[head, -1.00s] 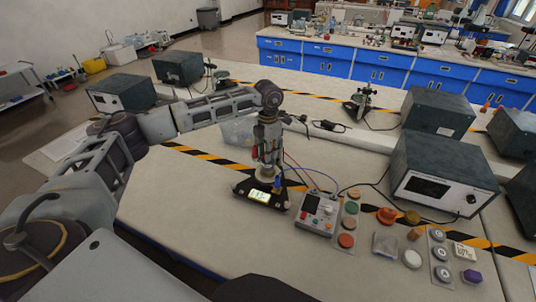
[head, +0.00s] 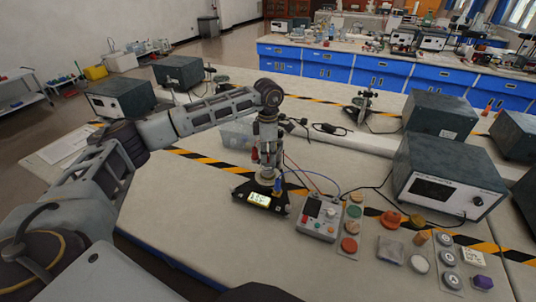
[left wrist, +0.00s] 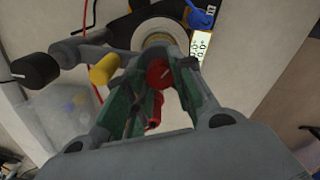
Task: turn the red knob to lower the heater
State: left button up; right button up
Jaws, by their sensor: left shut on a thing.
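The red knob (left wrist: 158,75) shows in the left wrist view between the green-padded fingers of my left gripper (left wrist: 160,72), which is shut on it. A yellow knob (left wrist: 103,69) and a black knob (left wrist: 36,70) sit to its left, and a red cylindrical part (left wrist: 153,113) lies nearer. In the head view my left gripper (head: 267,160) points down above a black base with a lit display (head: 260,199). A pale round plate (left wrist: 160,36) shows beyond the fingertips. The knob's contact is partly hidden by the fingers. My right gripper is not in view.
A grey control box (head: 320,217) with wires stands right of the black base. Several coloured buttons and a power supply (head: 445,180) are farther right. A clear bin (head: 237,132) stands behind the arm. The table front left is clear.

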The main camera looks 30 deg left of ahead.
aim_at(268, 155)
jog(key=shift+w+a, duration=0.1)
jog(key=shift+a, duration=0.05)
pick_arm(q)
jog(key=o, duration=0.7)
jog(key=shift+o, duration=0.3)
notch_tip(268, 155, up, 12)
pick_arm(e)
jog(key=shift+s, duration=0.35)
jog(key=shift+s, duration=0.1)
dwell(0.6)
